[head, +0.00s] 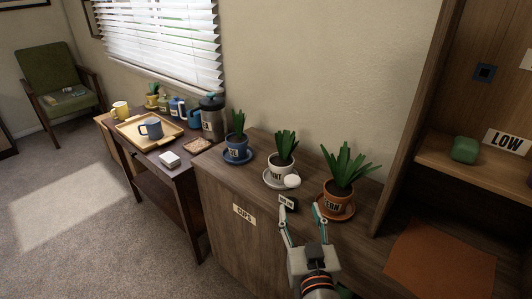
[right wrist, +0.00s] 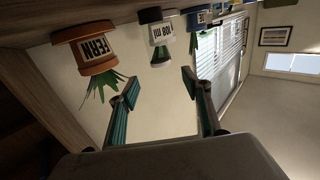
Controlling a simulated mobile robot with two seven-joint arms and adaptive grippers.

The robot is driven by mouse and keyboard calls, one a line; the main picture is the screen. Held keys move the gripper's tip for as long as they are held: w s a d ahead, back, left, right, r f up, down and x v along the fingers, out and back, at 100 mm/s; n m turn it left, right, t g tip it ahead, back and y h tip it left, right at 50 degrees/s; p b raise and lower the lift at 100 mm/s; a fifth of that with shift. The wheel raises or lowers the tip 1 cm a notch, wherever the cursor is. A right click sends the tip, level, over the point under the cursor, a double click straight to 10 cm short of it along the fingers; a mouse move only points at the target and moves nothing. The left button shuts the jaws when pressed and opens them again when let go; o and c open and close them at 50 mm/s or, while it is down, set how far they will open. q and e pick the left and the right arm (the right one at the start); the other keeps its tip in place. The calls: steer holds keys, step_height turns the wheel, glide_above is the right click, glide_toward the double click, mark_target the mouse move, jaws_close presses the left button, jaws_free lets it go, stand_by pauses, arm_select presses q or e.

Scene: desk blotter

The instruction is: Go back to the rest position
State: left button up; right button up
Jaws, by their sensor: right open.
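My right gripper (head: 302,214) is open and empty in the head view. A brown desk blotter (head: 440,262) lies bare to the right. My left gripper is not in view.
A side table holds a tray (head: 130,132) and mugs.

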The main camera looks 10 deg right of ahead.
arm_select(q)
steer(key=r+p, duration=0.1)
steer(key=p, duration=0.1)
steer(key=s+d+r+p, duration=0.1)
steer(key=p, duration=0.1)
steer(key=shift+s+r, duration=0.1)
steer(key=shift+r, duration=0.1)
arm_select(e)
steer(key=s+d+f+n+g+y, duration=0.1)
steer(key=s+f+n+g+y, duration=0.1)
steer(key=s+f, duration=0.8)
steer(key=s+d+f+n+g+y, duration=0.1)
steer(key=s+f+g, duration=0.4)
steer(key=s+f, duration=0.5)
step_height(320, 180, down, 4)
steer(key=n+y, duration=0.1)
steer(key=n, duration=0.1)
steer(key=shift+n+y, duration=0.3)
steer(key=shift+y, duration=0.1)
steer(key=shift+f, duration=0.1)
